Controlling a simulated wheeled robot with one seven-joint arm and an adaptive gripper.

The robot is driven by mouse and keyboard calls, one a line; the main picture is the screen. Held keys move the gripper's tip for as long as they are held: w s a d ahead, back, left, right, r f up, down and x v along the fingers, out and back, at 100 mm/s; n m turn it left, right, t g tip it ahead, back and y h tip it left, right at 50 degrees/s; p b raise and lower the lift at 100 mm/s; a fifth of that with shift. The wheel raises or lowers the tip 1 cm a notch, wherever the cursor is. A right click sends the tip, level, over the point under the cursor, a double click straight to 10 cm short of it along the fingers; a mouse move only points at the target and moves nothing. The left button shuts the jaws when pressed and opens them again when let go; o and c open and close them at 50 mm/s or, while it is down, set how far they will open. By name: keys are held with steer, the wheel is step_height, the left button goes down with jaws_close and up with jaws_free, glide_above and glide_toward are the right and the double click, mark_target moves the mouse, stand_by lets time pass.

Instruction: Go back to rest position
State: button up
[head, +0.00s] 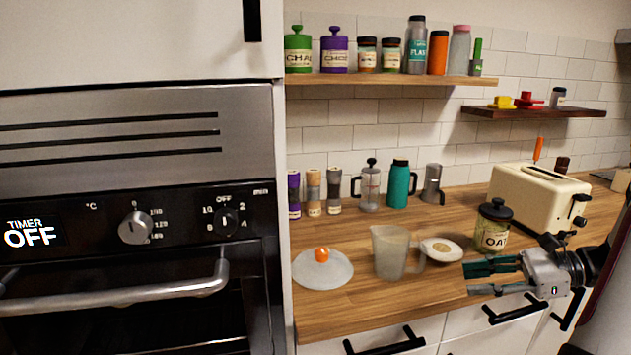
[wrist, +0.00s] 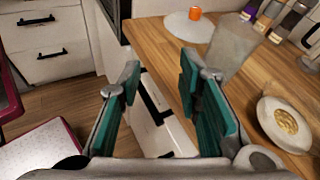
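My gripper (head: 490,278) is at the right of the head view, beside the front edge of the wooden counter (head: 350,315). Its teal fingers point left. In the wrist view my gripper (wrist: 160,95) shows both fingers spread apart with nothing between them. Drawer fronts and the counter edge show beyond the gap. No object is held.
A clear jug (head: 390,252), a round dish (head: 441,250), a lid with an orange knob (head: 322,268) and an oat jar (head: 493,228) stand on the counter near my gripper. A cream toaster (head: 535,197) is behind. The oven (head: 130,215) is at left.

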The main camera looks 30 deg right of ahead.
steer(key=w+a+r+n+g+h+p, duration=0.1)
steer(key=a+r+n+g, duration=0.3)
steer(key=a, duration=0.5)
steer(key=w+a+r+n+g+h, duration=0.15)
steer(key=a+n+g, duration=0.35)
steer(key=a, duration=0.5)
steer(key=s+a+r+n+t+h+p, duration=0.1)
steer(key=s+a+r+n+h, duration=0.1)
steer(key=a+n, duration=0.4)
steer(key=s+a+r+n+t+h, duration=0.2)
steer(key=s+a+n+h, duration=0.3)
steer(key=n, duration=0.5)
steer(key=shift+s+a+r+p, duration=0.35)
steer(key=shift+s+a+r, duration=0.4)
steer(key=shift+s+a, duration=0.45)
